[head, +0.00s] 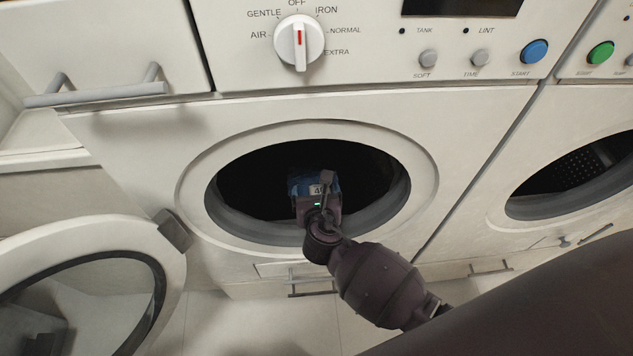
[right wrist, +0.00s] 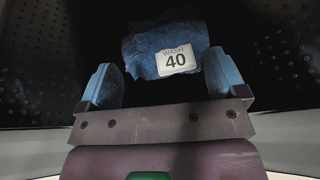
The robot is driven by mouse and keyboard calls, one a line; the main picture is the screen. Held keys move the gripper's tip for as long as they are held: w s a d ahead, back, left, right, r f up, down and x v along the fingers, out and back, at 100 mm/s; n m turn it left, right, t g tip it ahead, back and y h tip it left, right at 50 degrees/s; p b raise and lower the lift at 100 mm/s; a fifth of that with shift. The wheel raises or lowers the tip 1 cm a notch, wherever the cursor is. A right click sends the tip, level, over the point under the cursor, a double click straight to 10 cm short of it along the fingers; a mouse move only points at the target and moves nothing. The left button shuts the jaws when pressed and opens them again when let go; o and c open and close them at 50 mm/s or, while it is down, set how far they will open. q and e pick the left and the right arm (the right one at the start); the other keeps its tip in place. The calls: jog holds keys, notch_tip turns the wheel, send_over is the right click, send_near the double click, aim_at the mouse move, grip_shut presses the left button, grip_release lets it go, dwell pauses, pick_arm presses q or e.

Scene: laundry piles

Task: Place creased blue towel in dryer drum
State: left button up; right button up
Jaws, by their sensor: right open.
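The creased blue towel (head: 299,183) shows inside the dark opening of the dryer drum (head: 364,180). It is bunched up, and in the right wrist view the towel (right wrist: 150,45) carries a white tag reading "WASH 40". My right gripper (head: 318,192) reaches through the round opening. In the right wrist view, the gripper (right wrist: 162,76) is open, with its blue-padded fingers wide apart. The towel lies just beyond and between the fingertips, with dark gaps on both sides. What the towel rests on is too dark to tell. My left gripper is not in view.
The dryer's round door (head: 172,265) stands open at the left. The control panel with its white dial (head: 299,42) is above the opening. A second machine's open drum (head: 580,178) is at the right. Perforated drum wall (right wrist: 35,60) surrounds the gripper.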

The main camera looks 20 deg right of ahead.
jog(key=v, duration=0.3)
jog(key=shift+p, duration=0.3)
dwell(0.3)
